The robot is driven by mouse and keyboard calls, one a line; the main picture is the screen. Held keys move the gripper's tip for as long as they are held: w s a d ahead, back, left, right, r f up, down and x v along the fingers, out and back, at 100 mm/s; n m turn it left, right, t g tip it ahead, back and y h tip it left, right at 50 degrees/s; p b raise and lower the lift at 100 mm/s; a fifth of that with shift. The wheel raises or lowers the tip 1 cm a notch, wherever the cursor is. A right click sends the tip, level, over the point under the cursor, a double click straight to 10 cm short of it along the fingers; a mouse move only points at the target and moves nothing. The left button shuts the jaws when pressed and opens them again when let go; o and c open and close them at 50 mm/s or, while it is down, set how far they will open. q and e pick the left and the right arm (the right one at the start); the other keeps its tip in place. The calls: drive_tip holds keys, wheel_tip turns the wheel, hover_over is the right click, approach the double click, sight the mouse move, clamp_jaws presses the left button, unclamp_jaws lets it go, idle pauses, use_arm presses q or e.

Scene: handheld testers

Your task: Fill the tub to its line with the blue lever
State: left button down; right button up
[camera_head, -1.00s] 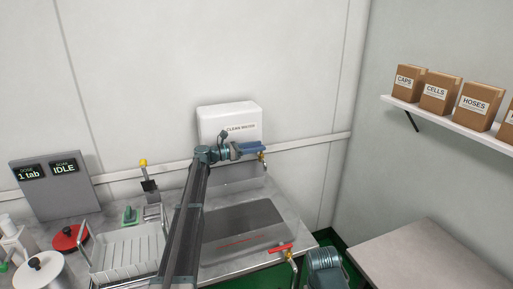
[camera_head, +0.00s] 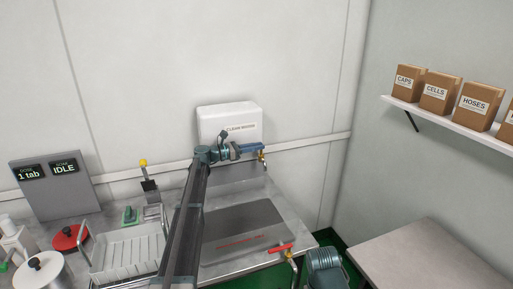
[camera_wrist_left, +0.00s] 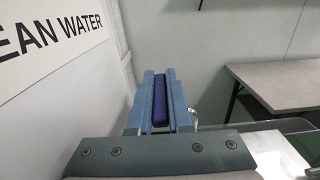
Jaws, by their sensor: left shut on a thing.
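The tub (camera_head: 283,235) is a grey basin in the counter with red lettering across its inside. A flat grey surface fills much of it. The white CLEAN WATER tank (camera_head: 228,112) stands behind it. My left gripper (camera_head: 258,146) reaches to the brass tap (camera_head: 262,156) at the tank's right and is shut on the blue lever. In the left wrist view the dark blue lever (camera_wrist_left: 157,100) lies between the two fingers. In the head view the fingers mostly hide the lever. My left arm covers the tub's left edge. My right gripper is out of view.
A tap with a red lever (camera_head: 281,248) stands at the tub's front right. A bare table (camera_head: 425,262) is at the right.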

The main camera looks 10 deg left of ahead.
use_arm(q)
drive_tip(key=shift+s+t, duration=0.15)
drive_tip(key=shift+t, duration=0.15)
idle(0.6)
drive_tip(key=shift+s+d+n+t+y, duration=0.1)
drive_tip(key=shift+d+n+t+y, duration=0.6)
drive_tip(key=shift+n+y, duration=2.6)
drive_tip(key=shift+s+d+n+t+y, duration=0.2)
drive_tip(key=shift+n+t+y, duration=1.45)
drive_tip(key=shift+y, duration=2.65)
drive_tip(key=shift+w+d+n+t+y, duration=0.1)
drive_tip(key=shift+d+n+t+y, duration=0.4)
drive_tip(key=shift+n+y, duration=3.05)
drive_tip(key=shift+g+y, duration=0.25)
drive_tip(key=shift+y, duration=0.3)
drive_tip(key=c, duration=0.8)
unclamp_jaws()
drive_tip(key=shift+c, duration=0.2)
drive_tip(key=shift+s, duration=0.1)
